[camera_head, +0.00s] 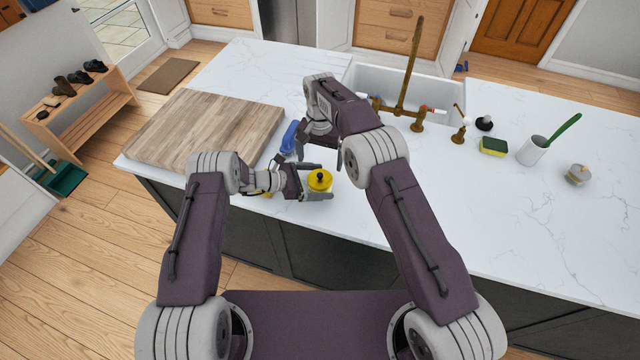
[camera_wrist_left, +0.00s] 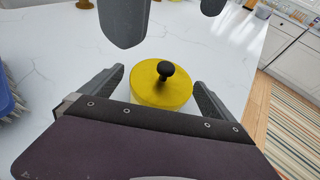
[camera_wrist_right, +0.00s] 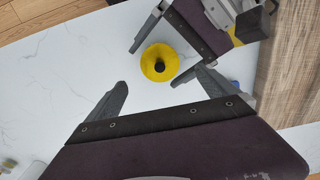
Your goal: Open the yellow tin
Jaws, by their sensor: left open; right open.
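The yellow tin (camera_head: 320,182) stands upright near the front edge of the white counter. Its round yellow lid (camera_wrist_left: 152,90) is on, with a black knob (camera_wrist_left: 166,69) in the middle. My left gripper (camera_head: 326,180) is open, with one finger on each side of the tin; I cannot tell whether they touch it. My right gripper (camera_wrist_right: 161,77) is open and empty. It is above the tin, and the tin lies just beyond its fingertips in the right wrist view (camera_wrist_right: 160,62). The lower body of the tin is mostly hidden.
A blue brush (camera_head: 290,137) lies close behind my left gripper. A large wooden board (camera_head: 205,130) covers the counter's left end. The sink (camera_head: 385,82) with a brass tap (camera_head: 410,75) is behind.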

